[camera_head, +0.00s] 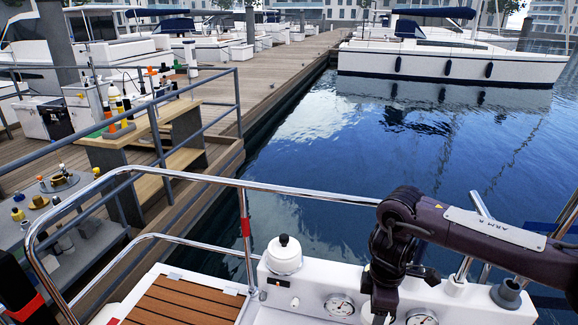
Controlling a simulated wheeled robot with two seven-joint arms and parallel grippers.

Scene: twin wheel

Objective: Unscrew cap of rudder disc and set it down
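A white round piece (284,262) with a rounded black cap or knob (284,240) on top stands on the left end of the white console; it looks like the rudder disc with its cap. The black cap sits upright at its centre, and nothing touches it. My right arm comes in from the right. Its dark gripper end (384,292) points down over the console between two gauges, to the right of the white piece and apart from it. The fingertips are too dark and too near the lower edge to read.
The white console (460,298) carries a left gauge (339,306), a right gauge (421,317) and small knobs. A chrome rail (300,193) runs behind it, with water beyond. A slatted wooden deck (185,302) lies left. A dock bench (130,137) holds bottles.

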